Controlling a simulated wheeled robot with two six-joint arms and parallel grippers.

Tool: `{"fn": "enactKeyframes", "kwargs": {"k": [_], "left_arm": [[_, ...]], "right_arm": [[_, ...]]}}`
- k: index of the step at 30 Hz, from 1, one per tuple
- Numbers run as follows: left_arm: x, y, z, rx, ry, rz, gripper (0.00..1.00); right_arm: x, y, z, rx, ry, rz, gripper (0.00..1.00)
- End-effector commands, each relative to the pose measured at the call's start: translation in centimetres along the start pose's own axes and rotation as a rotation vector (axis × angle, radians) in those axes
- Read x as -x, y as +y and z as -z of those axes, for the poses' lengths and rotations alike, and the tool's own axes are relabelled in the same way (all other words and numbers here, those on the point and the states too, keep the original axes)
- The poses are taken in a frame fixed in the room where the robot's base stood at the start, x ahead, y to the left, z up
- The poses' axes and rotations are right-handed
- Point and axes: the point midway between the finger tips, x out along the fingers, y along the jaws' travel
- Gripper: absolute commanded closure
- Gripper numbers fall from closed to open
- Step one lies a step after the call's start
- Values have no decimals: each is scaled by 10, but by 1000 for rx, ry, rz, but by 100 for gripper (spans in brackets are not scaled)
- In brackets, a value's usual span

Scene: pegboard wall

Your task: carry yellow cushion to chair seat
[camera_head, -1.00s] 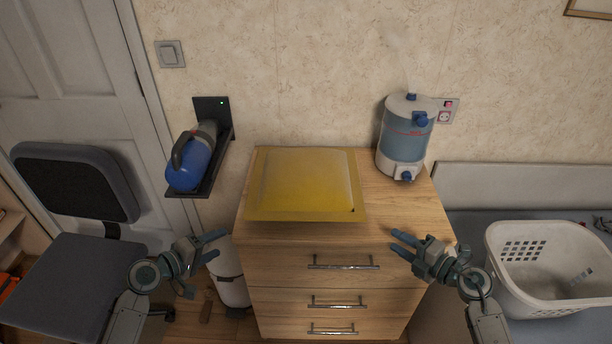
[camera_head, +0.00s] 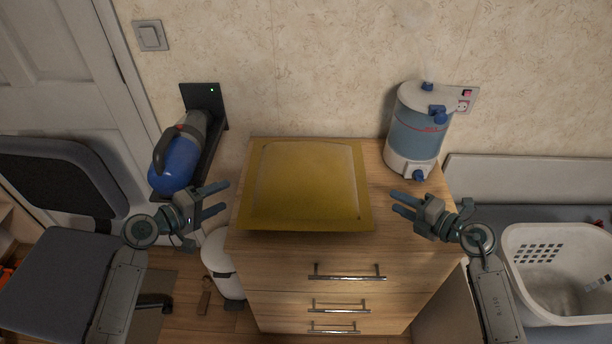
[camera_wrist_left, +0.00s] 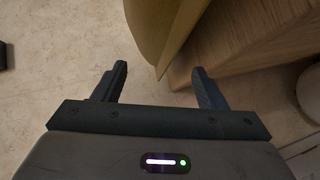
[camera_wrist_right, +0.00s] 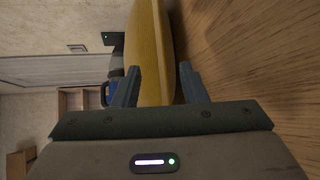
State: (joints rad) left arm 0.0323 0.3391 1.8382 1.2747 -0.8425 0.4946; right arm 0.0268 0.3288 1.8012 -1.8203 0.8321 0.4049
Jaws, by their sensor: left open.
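The yellow cushion (camera_head: 305,185) lies flat on top of the wooden drawer cabinet. Its edge also shows ahead of the fingers in the left wrist view (camera_wrist_left: 168,25) and in the right wrist view (camera_wrist_right: 153,55). My left gripper (camera_head: 217,198) is open and empty just left of the cushion. My right gripper (camera_head: 402,202) is open to the right of the cushion; in the right wrist view the cushion edge appears between or just beyond its fingers, contact unclear. The dark grey chair seat (camera_head: 55,285) is at the lower left, partly hidden by my left arm.
The drawer cabinet (camera_head: 340,252) stands against the wall. A water dispenser (camera_head: 418,130) stands on its back right. A blue handheld vacuum (camera_head: 180,158) sits on a black wall shelf at left. A white bin (camera_head: 222,262) is beside the cabinet. A white basket (camera_head: 560,270) is at right.

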Motion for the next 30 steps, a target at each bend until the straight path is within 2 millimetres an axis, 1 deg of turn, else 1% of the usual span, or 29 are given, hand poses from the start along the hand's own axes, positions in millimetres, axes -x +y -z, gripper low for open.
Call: {"fn": "enactKeyframes", "kwargs": {"k": [4,7,11,18,21,25,30], "left_arm": [[-3,0,0,1,1,-1,35],[-11,0,0,1,2,-1,35],[-32,2,0,3,1,-4,35],[-76,1,0,3,1,-3,35],[-90,0,0,2,1,-1,35],[-102,0,0,2,1,-1,35],[-108,0,0,0,0,1,35]], "right_arm": [[-3,0,0,-1,-1,-1,61],[-11,1,-1,-2,-2,-4,61],[-32,2,0,-4,0,-6,61],[-75,1,0,-4,-1,-4,61],[-90,1,0,-3,0,-3,61],[-102,1,0,-1,-1,-2,61],[-108,0,0,0,0,0,61]]}}
